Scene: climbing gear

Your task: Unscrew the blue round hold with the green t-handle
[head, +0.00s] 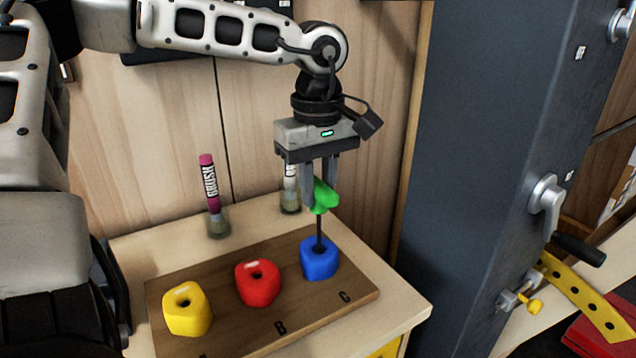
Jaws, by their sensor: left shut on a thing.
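The blue round hold (319,262) sits on the wooden board (230,325), near the letter C. The green t-handle (323,196) stands upright above it, and its dark shaft runs down to the hole in the hold's top. How deep the tip sits is hidden. My left gripper (320,190) points down and is shut on the green handle. My right gripper is not in view.
A red hold (257,283) and a yellow hold (187,310) stand on the board to the left. A pink brush (210,185) and a white brush (291,187) stand behind. A dark grey panel (480,150) rises on the right.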

